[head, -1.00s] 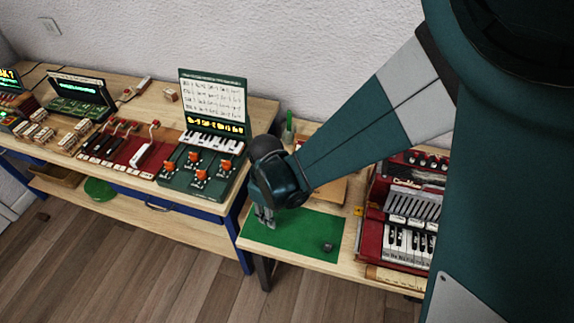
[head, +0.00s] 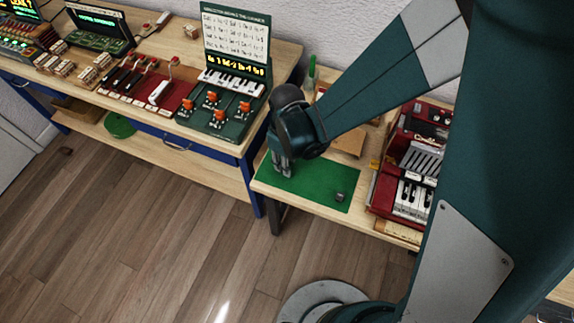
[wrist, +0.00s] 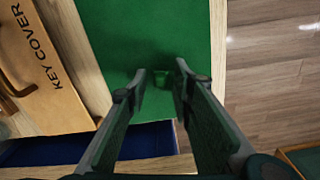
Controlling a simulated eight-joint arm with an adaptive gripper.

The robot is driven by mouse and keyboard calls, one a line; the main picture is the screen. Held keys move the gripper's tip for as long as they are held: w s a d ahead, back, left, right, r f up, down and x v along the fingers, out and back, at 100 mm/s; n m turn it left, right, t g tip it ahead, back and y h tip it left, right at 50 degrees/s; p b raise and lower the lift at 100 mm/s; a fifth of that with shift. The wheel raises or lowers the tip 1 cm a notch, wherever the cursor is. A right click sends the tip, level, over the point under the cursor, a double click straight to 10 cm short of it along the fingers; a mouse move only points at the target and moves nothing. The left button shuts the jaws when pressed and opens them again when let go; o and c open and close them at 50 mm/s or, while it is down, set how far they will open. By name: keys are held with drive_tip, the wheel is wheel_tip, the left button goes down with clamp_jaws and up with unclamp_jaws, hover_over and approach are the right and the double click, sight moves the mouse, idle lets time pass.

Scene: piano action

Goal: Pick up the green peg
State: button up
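My gripper (head: 281,172) points down over the left end of the green mat (head: 318,190) in the head view. In the wrist view its two fingers are apart, with green mat (wrist: 150,35) showing beyond them. A small green shape (wrist: 190,72) shows by the right fingertip (wrist: 163,82) area, hard to tell from the mat; it may be the green peg. I cannot tell whether it touches a finger. In the head view an upright green object (head: 312,72) stands at the back of the table, behind my arm.
A small dark block (head: 340,196) lies on the mat's right part. A red accordion-like instrument (head: 410,165) stands to the right. The left bench holds a green panel with orange knobs (head: 222,118).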

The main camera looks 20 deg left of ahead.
drive_tip(key=c, duration=0.5)
drive_tip(key=shift+r, duration=0.1)
drive_tip(key=shift+r+p, duration=1.05)
drive_tip(key=shift+r, duration=3.9)
